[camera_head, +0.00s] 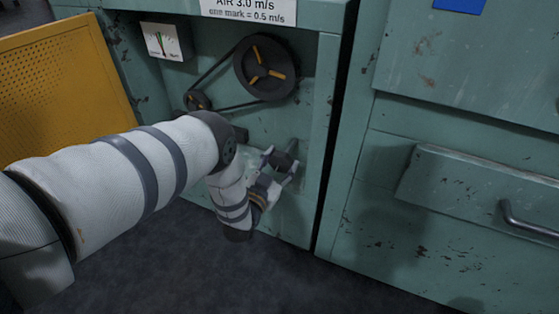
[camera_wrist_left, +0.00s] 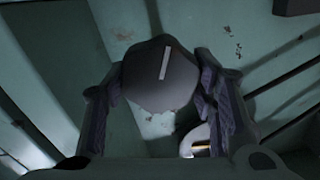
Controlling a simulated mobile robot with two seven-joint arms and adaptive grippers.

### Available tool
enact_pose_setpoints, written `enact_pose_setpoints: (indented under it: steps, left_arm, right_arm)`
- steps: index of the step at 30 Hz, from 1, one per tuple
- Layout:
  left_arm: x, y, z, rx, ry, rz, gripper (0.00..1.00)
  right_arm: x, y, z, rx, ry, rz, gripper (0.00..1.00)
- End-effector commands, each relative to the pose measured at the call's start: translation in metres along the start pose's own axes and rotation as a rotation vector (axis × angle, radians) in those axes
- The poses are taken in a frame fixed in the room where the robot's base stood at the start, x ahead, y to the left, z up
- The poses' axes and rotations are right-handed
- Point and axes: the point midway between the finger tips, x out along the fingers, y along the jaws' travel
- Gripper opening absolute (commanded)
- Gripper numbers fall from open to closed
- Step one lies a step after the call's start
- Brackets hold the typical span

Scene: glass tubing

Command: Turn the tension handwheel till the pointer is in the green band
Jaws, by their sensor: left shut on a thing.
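The tension handwheel (camera_wrist_left: 160,85) is a dark, rounded knob with a white line on its face. It sits between the two fingers of my left gripper (camera_wrist_left: 158,72) in the left wrist view, and the gripper is shut on it. In the head view my left gripper (camera_head: 281,163) is at the low recess of the green machine, and the handwheel is partly hidden by the fingers. The gauge (camera_head: 163,41) has a white face with a green band and a dark pointer near it; the exact reading is too small to tell. My right gripper is not in view.
A large dark pulley (camera_head: 265,67) with orange spokes and a belt to a small pulley (camera_head: 197,101) sits above the gripper. A yellow perforated panel (camera_head: 60,85) stands at left. A drawer handle (camera_head: 525,220) projects at right. Dark floor (camera_head: 200,275) lies below.

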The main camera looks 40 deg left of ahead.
Motion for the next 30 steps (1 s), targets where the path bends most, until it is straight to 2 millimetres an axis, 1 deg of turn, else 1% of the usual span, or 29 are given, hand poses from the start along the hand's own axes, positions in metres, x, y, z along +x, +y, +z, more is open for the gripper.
enact_pose_setpoints:
  steps: [9, 18, 24, 30]
  left_arm:
    - [-0.0002, 0.0016, -0.0004, 0.298, 0.0, 0.002, 0.24]
    - [-0.0004, 0.0021, 0.001, 0.547, -0.001, 0.002, 0.24]
    - [-0.0004, 0.0022, 0.0013, 0.667, -0.002, 0.001, 0.24]
    - [-0.0004, 0.0021, 0.0015, 0.741, -0.002, 0.001, 0.24]
  right_arm:
    - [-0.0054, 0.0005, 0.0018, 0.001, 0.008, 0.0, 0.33]
    - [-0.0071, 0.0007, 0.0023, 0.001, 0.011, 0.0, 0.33]
    - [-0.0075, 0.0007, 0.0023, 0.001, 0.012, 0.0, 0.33]
    - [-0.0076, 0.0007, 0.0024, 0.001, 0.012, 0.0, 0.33]
